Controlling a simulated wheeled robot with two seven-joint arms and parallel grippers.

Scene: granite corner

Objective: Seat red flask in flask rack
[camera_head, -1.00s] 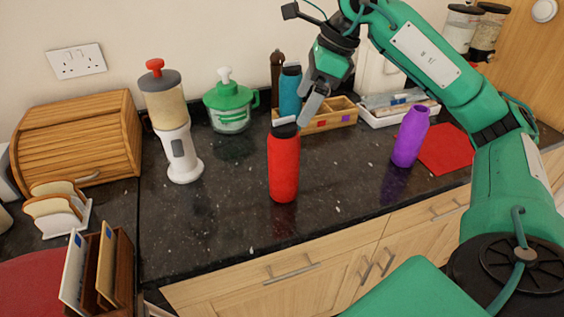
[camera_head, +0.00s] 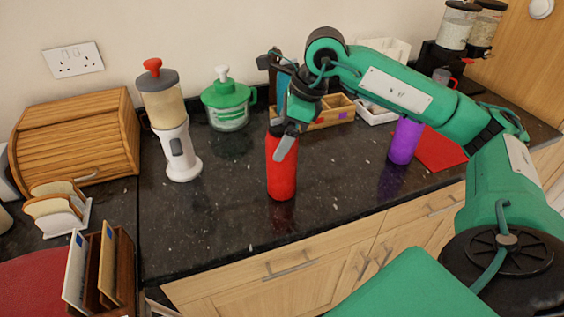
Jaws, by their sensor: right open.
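The red flask (camera_head: 282,175) stands upright on the dark granite counter, near its front edge. My right gripper (camera_head: 282,140) is open at the top of the red flask, with one grey finger in front of its upper body; the flask's cap is mostly hidden. The flask rack (camera_head: 331,114) appears to be the wooden compartmented holder behind, with small coloured patches on its front. A blue flask (camera_head: 284,82) stands at its left end, largely hidden by my gripper. A purple flask (camera_head: 404,142) stands upright to the right, its top covered by my arm. My left gripper is not in view.
A white blender (camera_head: 178,150) and a green-lidded jar (camera_head: 228,105) stand left of the red flask. A wooden bread box (camera_head: 75,140) and toast rack (camera_head: 58,215) are farther left. A red mat (camera_head: 440,150) lies at right. The counter between blender and red flask is clear.

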